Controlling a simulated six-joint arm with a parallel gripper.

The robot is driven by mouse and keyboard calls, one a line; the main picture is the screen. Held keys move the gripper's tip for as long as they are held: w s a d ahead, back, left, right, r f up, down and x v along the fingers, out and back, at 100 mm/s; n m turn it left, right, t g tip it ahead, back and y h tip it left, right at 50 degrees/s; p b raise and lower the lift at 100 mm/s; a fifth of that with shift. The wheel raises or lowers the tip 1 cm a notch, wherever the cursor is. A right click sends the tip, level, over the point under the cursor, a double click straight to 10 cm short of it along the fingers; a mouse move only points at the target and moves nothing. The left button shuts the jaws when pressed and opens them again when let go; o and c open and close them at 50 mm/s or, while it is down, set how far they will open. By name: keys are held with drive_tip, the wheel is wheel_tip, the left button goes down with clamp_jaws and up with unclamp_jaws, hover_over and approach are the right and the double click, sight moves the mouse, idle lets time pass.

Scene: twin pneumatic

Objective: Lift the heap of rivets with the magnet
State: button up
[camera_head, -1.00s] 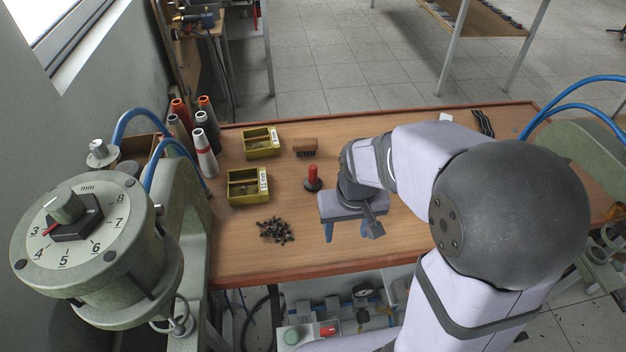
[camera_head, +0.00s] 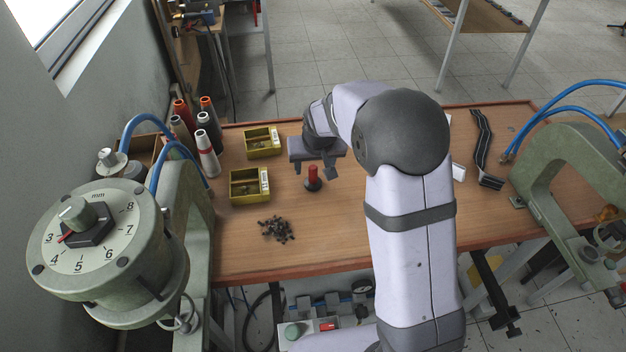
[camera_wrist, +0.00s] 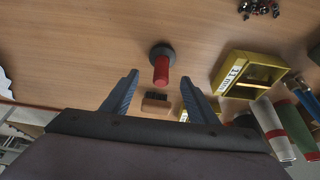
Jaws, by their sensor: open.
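The magnet (camera_head: 313,178) stands upright on the wooden table, with a red handle on a dark round base. It also shows in the wrist view (camera_wrist: 161,68), ahead of my fingers. The heap of rivets (camera_head: 277,229) lies on the table, left of and nearer than the magnet. Part of the heap shows at the top right of the wrist view (camera_wrist: 260,8). My gripper (camera_head: 318,170) is open and empty, on the far side of the magnet in the head view.
Two yellow bins (camera_head: 262,142) (camera_head: 249,186) stand left of the magnet. Thread cones (camera_head: 207,150) stand at the left edge. A green press frame (camera_head: 180,215) bounds the left side. The table's front middle is clear.

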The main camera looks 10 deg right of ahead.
sight(312, 172)
drive_tip(key=shift+p+x, duration=1.3)
drive_tip(key=shift+x, duration=1.35)
drive_tip(key=shift+c, duration=0.6)
clamp_jaws()
